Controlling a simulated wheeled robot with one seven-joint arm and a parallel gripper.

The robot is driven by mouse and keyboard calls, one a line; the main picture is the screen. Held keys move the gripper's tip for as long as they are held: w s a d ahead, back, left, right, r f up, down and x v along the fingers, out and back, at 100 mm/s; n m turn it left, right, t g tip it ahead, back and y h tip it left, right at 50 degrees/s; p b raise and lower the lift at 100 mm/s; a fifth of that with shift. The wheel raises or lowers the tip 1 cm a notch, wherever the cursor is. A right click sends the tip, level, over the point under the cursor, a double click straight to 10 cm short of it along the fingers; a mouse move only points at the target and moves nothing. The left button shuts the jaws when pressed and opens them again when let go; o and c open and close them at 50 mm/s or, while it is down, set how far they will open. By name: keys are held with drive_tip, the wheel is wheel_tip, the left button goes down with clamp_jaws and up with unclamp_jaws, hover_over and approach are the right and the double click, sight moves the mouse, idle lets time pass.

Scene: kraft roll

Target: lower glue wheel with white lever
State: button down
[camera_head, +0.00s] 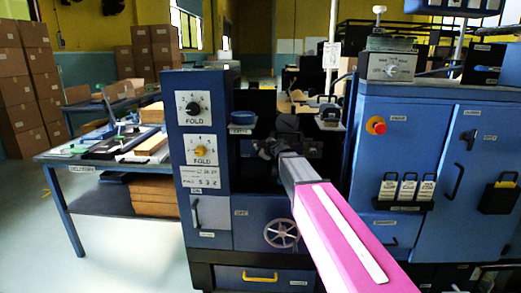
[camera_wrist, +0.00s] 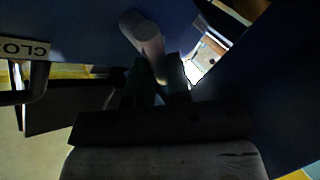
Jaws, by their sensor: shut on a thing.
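My gripper (camera_head: 265,149) reaches into the dark recess in the middle of the blue machine. In the wrist view my gripper (camera_wrist: 157,82) is shut on a pale, rounded lever (camera_wrist: 144,34), which looks like the white lever. The lever slants up and left from between the two dark fingers, against a blue panel. In the head view the lever is hidden behind the gripper or lost in shadow. I cannot pick out the glue wheel for certain in either view.
A fold-dial panel (camera_head: 199,120) stands left of my arm, with a grey handwheel (camera_head: 281,233) below the recess. A blue cabinet (camera_head: 430,160) with a red button (camera_head: 376,125) stands close on the right. A delivery table (camera_head: 80,158) is at left. Floor is clear at lower left.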

drive_tip(key=shift+a+f+n+g+h, duration=0.15)
drive_tip(key=shift+f+n+g+h, duration=0.35)
drive_tip(key=shift+n+h, duration=0.85)
drive_tip(key=shift+a+f+n+g+h, duration=0.15)
drive_tip(key=shift+f+n+h, duration=0.75)
drive_tip(key=shift+h, duration=0.75)
drive_tip(key=shift+a+f+n+g+h, duration=0.15)
drive_tip(key=shift+f+n+g+h, duration=0.25)
drive_tip(key=shift+n+h, duration=1.05)
drive_tip(key=c, duration=1.1)
unclamp_jaws()
